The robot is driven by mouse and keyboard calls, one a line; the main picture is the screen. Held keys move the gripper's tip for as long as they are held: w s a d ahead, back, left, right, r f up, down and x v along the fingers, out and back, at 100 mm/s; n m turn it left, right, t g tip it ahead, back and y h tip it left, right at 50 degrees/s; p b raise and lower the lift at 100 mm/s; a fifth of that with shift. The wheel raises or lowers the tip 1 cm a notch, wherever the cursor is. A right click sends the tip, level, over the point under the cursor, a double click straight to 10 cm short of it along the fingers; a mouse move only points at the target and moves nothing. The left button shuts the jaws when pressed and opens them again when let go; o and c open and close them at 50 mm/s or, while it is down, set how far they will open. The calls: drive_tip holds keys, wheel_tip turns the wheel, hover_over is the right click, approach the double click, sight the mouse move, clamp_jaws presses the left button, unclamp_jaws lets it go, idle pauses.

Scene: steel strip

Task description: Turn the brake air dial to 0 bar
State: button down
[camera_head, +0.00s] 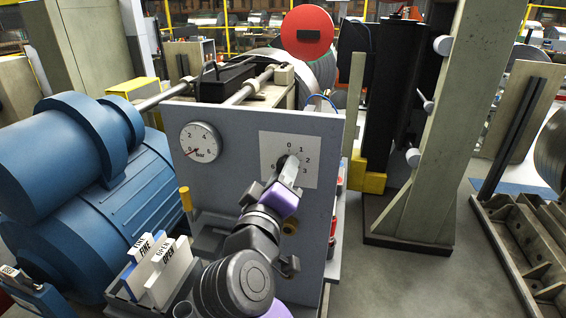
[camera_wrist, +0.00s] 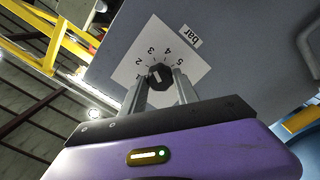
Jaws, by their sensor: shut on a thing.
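The brake air dial is a dark faceted knob (camera_wrist: 160,72) with a short white mark, on a white number plate (camera_head: 271,145) on the grey panel. The plate also shows in the wrist view (camera_wrist: 190,58), with numbers around the knob and a "bar" label (camera_wrist: 190,36). My gripper (camera_head: 287,172) is shut on the knob, one finger on each side; its fingertips show in the wrist view (camera_wrist: 160,80). In the head view my gripper hides most of the knob. I cannot tell which number the mark points to.
A round bar gauge (camera_head: 201,142) is on the panel left of the plate; its needle points to the lower left, near 0. A yellow-topped lever (camera_head: 185,198) stands by the panel's left edge. Signs reading FINE and OPEN (camera_head: 165,268) stand left of my arm. A blue motor (camera_head: 75,205) is further left.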

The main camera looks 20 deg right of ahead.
drive_tip(key=n+p, duration=0.2)
drive_tip(key=n, duration=2.1)
drive_tip(key=shift+f, duration=0.1)
drive_tip(key=shift+n, duration=0.3)
drive_tip(key=c, duration=0.9)
unclamp_jaws()
drive_tip(key=shift+c, duration=0.2)
drive_tip(key=b+v, duration=0.1)
drive_tip(key=v, duration=0.7)
drive_tip(key=shift+w, duration=0.1)
